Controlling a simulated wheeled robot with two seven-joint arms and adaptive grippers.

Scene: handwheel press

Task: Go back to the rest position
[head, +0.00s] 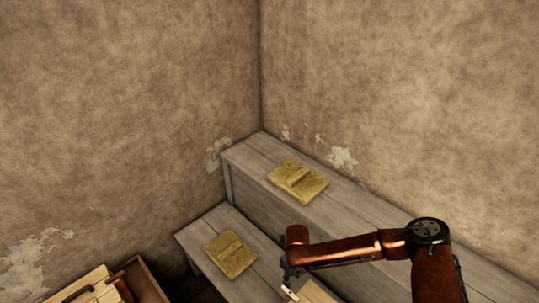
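My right arm, copper-coloured, comes in from the lower right and bends down near the lower middle. My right gripper (289,275) is small and dark at its end, in front of the lower bench, and partly cut off by the bottom of the picture. A pale wooden piece (314,293) shows right beside it at the bottom edge; I cannot tell whether the gripper touches it. The fingers do not show clearly enough to tell open from shut. My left gripper is not in view.
A grey wooden bench (243,160) stands in the room corner, with a lower one (195,243) before it. A yellow folded item (298,181) lies on the upper, another (230,254) on the lower. A wooden crate (146,281) with pale pieces is at lower left.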

